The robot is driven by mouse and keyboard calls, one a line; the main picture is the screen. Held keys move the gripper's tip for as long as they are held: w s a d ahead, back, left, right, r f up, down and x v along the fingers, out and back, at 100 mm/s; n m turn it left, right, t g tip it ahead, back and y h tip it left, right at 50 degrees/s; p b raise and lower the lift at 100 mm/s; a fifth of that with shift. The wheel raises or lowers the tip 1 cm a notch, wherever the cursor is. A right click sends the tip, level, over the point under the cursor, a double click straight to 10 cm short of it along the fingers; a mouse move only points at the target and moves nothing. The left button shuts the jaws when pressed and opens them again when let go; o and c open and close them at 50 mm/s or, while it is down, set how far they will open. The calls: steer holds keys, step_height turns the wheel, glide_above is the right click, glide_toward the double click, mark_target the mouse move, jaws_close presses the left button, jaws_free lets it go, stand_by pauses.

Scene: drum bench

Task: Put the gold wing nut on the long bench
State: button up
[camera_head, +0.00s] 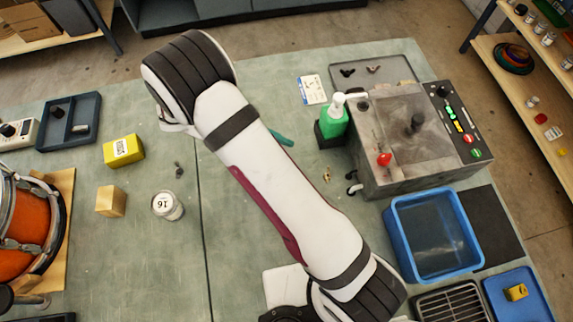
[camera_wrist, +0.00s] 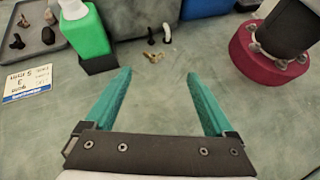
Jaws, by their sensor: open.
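A small gold wing nut (camera_wrist: 153,57) lies on the green-grey bench top (camera_wrist: 180,50), beyond my fingertips in the wrist view. It also shows in the head view (camera_head: 327,174), right of my arm. My gripper (camera_wrist: 158,74) is open with two teal fingers and nothing between them. In the head view only a bit of a teal finger (camera_head: 281,138) shows beside my arm. The bench surface (camera_head: 100,250) spreads widely in the head view. A grey tray (camera_wrist: 38,42) holds a brownish wing nut (camera_wrist: 24,20) and dark small parts.
A green bottle (camera_wrist: 86,32) in a black holder stands just left of the gold piece. A grey machine (camera_head: 400,140) and a blue bin (camera_head: 432,235) are at right. A red round base (camera_wrist: 270,55) is near the right finger. The yellow box (camera_head: 123,151) and can (camera_head: 167,205) stand left.

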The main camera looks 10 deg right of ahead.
steer(key=s+d+r+m+y, duration=0.3)
steer(key=s+r+m+y, duration=0.5)
steer(key=r+m, duration=0.3)
steer(key=s+a+r+m+t+y, duration=0.1)
steer(key=s+r+m+t+y, duration=0.2)
steer(key=s+m, duration=0.5)
steer(key=shift+a+r+t+y, duration=0.15)
steer(key=shift+a+t+y, duration=0.2)
steer(key=shift+y, duration=0.55)
